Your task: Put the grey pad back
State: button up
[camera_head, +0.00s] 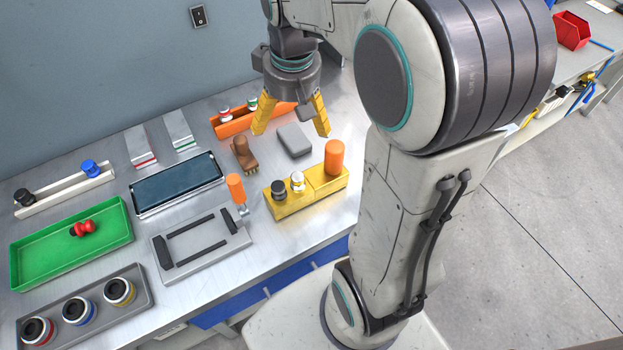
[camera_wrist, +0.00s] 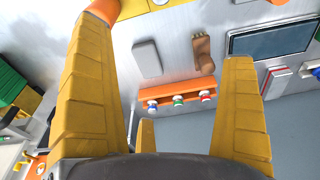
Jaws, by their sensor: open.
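The grey pad (camera_head: 294,140) is a small flat rounded block lying on the metal bench, right of the brown brush. My gripper (camera_head: 290,130) has yellow fingers spread wide and is above the bench near the pad, holding nothing. In the wrist view the pad (camera_wrist: 147,58) shows between the open fingers of my gripper (camera_wrist: 155,85), nearer the left finger, apart from both. No place for the pad is clearly marked.
A brown brush (camera_head: 243,154), an orange rack (camera_head: 232,122) and a yellow block (camera_head: 292,201) with an orange cylinder surround the pad closely. A dark-topped tray (camera_head: 177,184), grey frame (camera_head: 200,248) and green tray (camera_head: 55,262) lie further left.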

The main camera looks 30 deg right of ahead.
jog(key=s+a+f+t, duration=0.1)
jog(key=s+a, duration=0.3)
jog(key=s, duration=1)
jog(key=shift+s+a+t, duration=0.15)
jog(key=shift+s+t, duration=0.2)
jog(key=shift+t, duration=0.15)
dwell(0.4)
